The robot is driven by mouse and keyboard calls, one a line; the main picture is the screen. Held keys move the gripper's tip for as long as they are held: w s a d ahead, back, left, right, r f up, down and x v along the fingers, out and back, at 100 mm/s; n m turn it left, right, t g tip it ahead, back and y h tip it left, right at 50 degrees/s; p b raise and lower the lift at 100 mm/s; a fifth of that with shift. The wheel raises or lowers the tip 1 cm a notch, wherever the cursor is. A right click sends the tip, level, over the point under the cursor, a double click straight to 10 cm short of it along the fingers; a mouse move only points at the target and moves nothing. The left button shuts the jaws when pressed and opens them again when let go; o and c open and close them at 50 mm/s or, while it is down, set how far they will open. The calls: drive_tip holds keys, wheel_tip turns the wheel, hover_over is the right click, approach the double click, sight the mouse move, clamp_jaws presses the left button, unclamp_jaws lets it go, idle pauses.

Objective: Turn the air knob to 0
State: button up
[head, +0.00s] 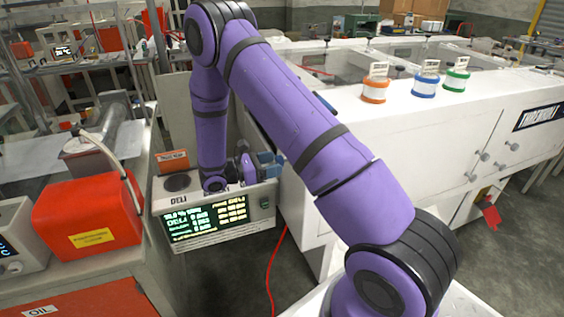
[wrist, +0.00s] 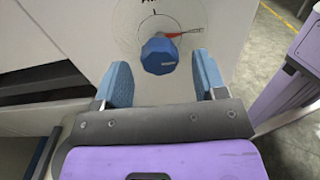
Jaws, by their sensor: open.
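The air knob (wrist: 158,54) is a blue faceted knob on a round pale dial on a white panel in the wrist view. A red pointer at the knob points right and slightly up. A black label above the dial is cut off by the top edge, and no number can be read. My gripper (wrist: 163,80) is open, with one blue finger on each side, below the knob. The knob appears centred between the fingers, ahead of them, and not gripped. In the head view, my gripper (head: 268,162) is small behind my purple arm; I cannot make out the knob there.
A white DELI box with a lit display (head: 208,217) stands under my gripper in the head view. A red box (head: 88,215) is at left. A long white machine (head: 420,120) with coloured spools fills the right. A red cable (head: 275,270) lies on the floor.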

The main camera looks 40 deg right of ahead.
sight(282, 161)
drive_tip(key=shift+x, duration=1.8)
drive_tip(key=shift+c, duration=0.5)
drive_tip(key=c, duration=0.8)
